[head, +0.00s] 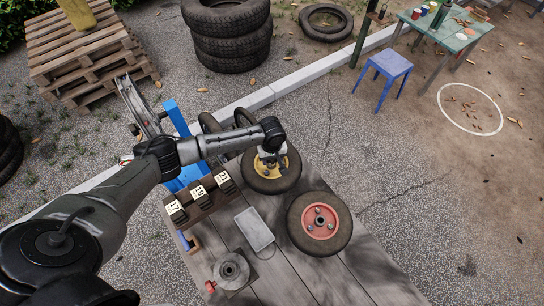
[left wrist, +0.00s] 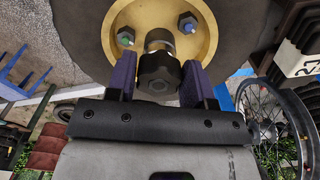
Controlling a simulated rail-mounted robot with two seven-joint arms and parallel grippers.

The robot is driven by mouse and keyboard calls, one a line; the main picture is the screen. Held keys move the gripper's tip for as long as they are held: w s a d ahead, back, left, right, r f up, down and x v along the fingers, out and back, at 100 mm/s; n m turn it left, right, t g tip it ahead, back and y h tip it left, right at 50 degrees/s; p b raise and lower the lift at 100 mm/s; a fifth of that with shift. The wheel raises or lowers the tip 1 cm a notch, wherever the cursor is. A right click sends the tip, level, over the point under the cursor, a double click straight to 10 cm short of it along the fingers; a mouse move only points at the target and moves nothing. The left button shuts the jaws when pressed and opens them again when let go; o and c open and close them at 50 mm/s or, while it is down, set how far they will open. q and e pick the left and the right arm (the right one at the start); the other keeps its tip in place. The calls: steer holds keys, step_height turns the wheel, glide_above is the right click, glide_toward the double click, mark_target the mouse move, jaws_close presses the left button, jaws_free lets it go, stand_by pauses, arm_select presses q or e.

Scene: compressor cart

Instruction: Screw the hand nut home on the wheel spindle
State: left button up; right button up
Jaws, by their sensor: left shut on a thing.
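The wheel with the yellow hub (head: 291,171) is at the far end of the wooden bench, and its hub (left wrist: 120,22) fills the top of the left wrist view. A spindle (left wrist: 158,39) stands out from the hub's middle with a dark, ridged hand nut (left wrist: 158,73) on it. My left gripper (head: 270,158) is over the hub. In the left wrist view its two purple-blue fingers (left wrist: 160,78) are shut on the hand nut from both sides. The nut is hidden in the head view. Two bolts show on the hub. My right gripper is not in view.
A red-hubbed wheel (head: 335,229) lies nearby on the bench (head: 353,279). Dark boxes with number tags (head: 200,192), a grey tray (head: 254,229) and a round dark fitting (head: 230,271) are on its left side. A blue frame (head: 176,118) stands behind.

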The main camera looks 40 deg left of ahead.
arm_select(q)
steer(key=shift+r+m+p, duration=0.1)
steer(key=shift+m+p, duration=0.25)
steer(key=shift+m, duration=0.65)
steer(key=o, duration=0.8)
steer(key=shift+s, duration=0.1)
steer(key=shift+c, duration=0.2)
steer(key=o, duration=0.7)
steer(key=shift+o, duration=0.2)
